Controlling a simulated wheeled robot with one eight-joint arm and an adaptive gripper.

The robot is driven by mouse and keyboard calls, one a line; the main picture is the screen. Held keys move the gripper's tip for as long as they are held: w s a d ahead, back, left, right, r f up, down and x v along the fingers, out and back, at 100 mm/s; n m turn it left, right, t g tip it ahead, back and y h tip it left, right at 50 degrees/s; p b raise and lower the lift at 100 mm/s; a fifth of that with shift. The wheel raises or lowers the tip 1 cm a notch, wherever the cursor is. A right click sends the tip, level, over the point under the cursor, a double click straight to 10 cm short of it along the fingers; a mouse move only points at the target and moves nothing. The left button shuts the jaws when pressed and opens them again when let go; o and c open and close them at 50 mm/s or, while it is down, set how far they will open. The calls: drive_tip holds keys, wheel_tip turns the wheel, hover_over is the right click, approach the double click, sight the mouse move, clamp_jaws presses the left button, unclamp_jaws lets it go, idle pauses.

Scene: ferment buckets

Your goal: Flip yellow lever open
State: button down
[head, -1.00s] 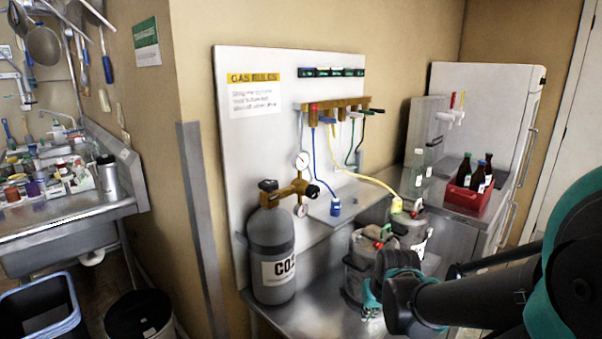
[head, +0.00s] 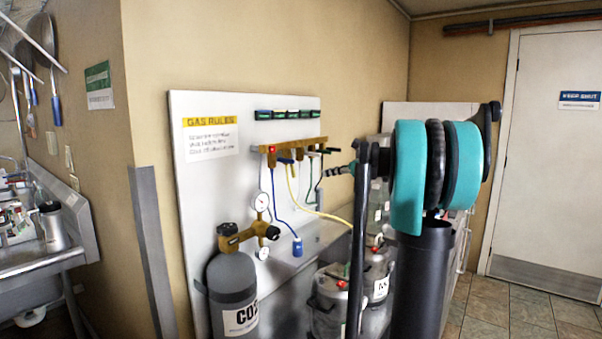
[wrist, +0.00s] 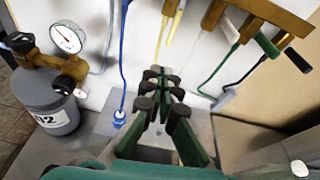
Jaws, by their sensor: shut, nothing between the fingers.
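A brass manifold (head: 295,143) with a row of small lever valves is fixed to the white wall board. A blue lever (head: 285,160) shows near its left part, and a green lever (wrist: 251,27) hangs at the right in the wrist view. A yellow hose (wrist: 163,36) runs down from the manifold. I cannot clearly make out the yellow lever; its valve area is cut off at the wrist view's top. My gripper (wrist: 160,76) is shut and empty, below the manifold and in front of the yellow hose. In the head view my gripper (head: 330,171) points left, close to the manifold's right end.
A gas cylinder (head: 233,295) with a brass regulator and gauges (head: 262,202) stands left. Metal kegs (head: 328,300) stand below the manifold. A blue hose (wrist: 125,60) hangs left of my gripper. A dark-handled lever (wrist: 285,54) hangs at the right.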

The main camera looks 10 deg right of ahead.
drive_tip(key=d+r+m, duration=0.1)
drive_tip(key=r, duration=0.1)
approach(295, 174)
drive_tip(key=x, duration=0.6)
drive_tip(key=shift+w+a+r+t, duration=0.3)
drive_tip(key=shift+w, duration=0.15)
drive_tip(key=shift+w+a+f, duration=0.55)
drive_tip(key=shift+a+f, duration=0.05)
drive_tip(key=shift+f, duration=0.05)
drive_tip(key=shift+s+d, duration=0.1)
